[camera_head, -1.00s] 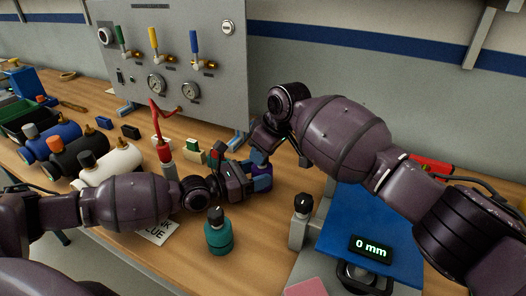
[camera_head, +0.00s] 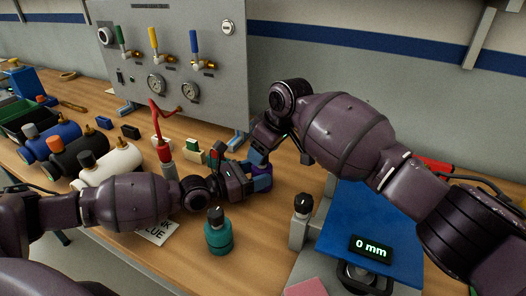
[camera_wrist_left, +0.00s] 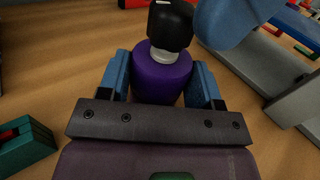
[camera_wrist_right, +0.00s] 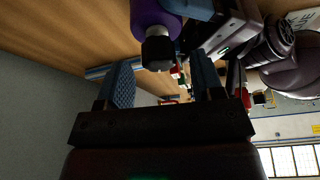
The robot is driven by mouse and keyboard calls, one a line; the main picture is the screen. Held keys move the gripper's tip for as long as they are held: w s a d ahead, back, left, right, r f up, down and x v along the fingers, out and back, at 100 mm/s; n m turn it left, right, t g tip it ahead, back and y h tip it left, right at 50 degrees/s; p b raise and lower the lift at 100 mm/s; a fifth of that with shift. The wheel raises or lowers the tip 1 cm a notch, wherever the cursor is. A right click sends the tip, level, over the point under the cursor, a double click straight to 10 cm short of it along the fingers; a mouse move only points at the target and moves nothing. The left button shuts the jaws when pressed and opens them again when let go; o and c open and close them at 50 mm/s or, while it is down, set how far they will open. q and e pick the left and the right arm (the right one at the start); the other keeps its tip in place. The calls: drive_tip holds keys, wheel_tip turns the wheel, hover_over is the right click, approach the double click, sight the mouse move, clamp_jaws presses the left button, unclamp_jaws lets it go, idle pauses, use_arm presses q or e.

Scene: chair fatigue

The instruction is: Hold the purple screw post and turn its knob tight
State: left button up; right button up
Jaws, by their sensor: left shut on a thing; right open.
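The purple screw post (camera_head: 263,183) stands upright on the wooden table, mostly hidden by my arms in the head view. In the left wrist view the purple post (camera_wrist_left: 160,80) sits between the blue fingers of my left gripper (camera_wrist_left: 162,84), which is shut on it. Its black knob (camera_wrist_left: 170,24) sits on a pale neck on top. My right gripper (camera_wrist_right: 163,82) is open and empty. In the right wrist view the black knob (camera_wrist_right: 158,50) shows near its fingertips, outside the space between the fingers. One right finger shows beside the knob in the left wrist view.
A teal post with a black knob (camera_head: 218,234) and a grey post (camera_head: 299,222) stand nearby. A valve panel (camera_head: 175,60) stands behind. Several bottles lie at the left.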

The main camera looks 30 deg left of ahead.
drive_tip(key=v, duration=1.1)
drive_tip(key=w+r+n+t+y, duration=0.35)
drive_tip(key=w+t, duration=0.25)
drive_tip(key=w, duration=0.2)
drive_tip(key=w+r+n+t+y, duration=0.3)
drive_tip(key=w+n+t+y, duration=0.15)
drive_tip(key=w, duration=0.25)
drive_tip(key=s+d+f+n+g, duration=0.3)
drive_tip(key=s+f+n+g, duration=0.35)
drive_tip(key=n, duration=0.95)
drive_tip(key=s+d+f+n+g, duration=0.2)
drive_tip(key=s+f+n+g, duration=0.45)
drive_tip(key=n, duration=0.95)
drive_tip(key=shift+g, duration=0.95)
drive_tip(key=x, duration=0.3)
drive_tip(key=w+x, duration=0.1)
drive_tip(key=x, duration=0.3)
drive_tip(key=f+x, duration=0.1)
drive_tip(key=x, duration=0.3)
drive_tip(key=shift+w+a+f, duration=0.1)
drive_tip(key=shift+w+a, duration=0.1)
drive_tip(key=shift+w, duration=0.05)
